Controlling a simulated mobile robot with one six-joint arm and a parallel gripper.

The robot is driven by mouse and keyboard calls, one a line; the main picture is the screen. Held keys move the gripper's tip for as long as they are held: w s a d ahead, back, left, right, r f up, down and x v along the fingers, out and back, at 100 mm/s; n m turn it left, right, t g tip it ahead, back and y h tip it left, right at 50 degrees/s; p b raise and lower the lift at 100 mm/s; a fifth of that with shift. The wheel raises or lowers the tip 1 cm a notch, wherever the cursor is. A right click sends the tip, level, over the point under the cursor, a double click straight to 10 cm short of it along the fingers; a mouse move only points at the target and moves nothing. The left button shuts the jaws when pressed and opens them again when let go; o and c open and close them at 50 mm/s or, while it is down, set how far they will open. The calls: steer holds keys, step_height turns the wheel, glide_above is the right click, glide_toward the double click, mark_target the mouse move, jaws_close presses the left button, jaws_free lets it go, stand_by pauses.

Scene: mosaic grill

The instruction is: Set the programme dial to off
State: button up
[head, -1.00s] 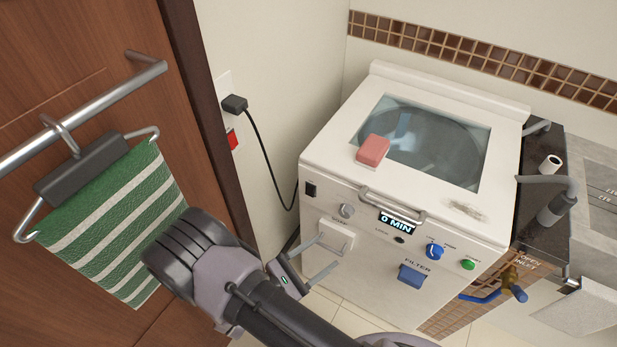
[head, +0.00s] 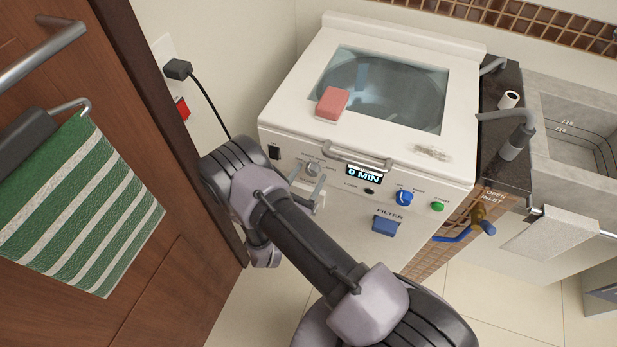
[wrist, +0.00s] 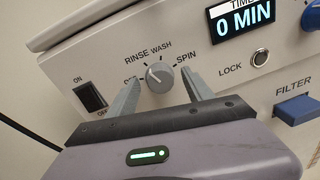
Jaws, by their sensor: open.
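The programme dial (head: 313,168) is a round grey knob on the white washer's front panel. In the wrist view the dial (wrist: 160,77) is ringed by the labels RINSE, WASH and SPIN, with the OFF label at its left partly hidden by a finger. Its pale mark points to the upper left, between OFF and RINSE as far as I can tell. My gripper (wrist: 160,82) is open, one finger on each side of the dial, with gaps showing. In the head view my gripper (head: 309,177) is at the dial; contact cannot be told.
Left of the dial is a black ON/OFF switch (wrist: 91,97). The display (wrist: 243,20) reads 0 MIN, with a LOCK button (wrist: 260,58) below. A blue FILTER flap (head: 386,226), blue knob (head: 404,197) and green button (head: 437,206) sit to the right. A pink block (head: 331,103) lies on the lid.

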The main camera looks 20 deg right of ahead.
steer(key=shift+w+d, duration=0.1)
jaws_close()
steer(key=shift+n, duration=0.3)
steer(key=n+b, duration=0.1)
steer(key=n, duration=0.3)
steer(key=shift+f+n, duration=0.1)
steer(key=shift+n, duration=0.3)
steer(key=shift+n+t, duration=0.3)
steer(key=shift+n, duration=2.1)
jaws_free()
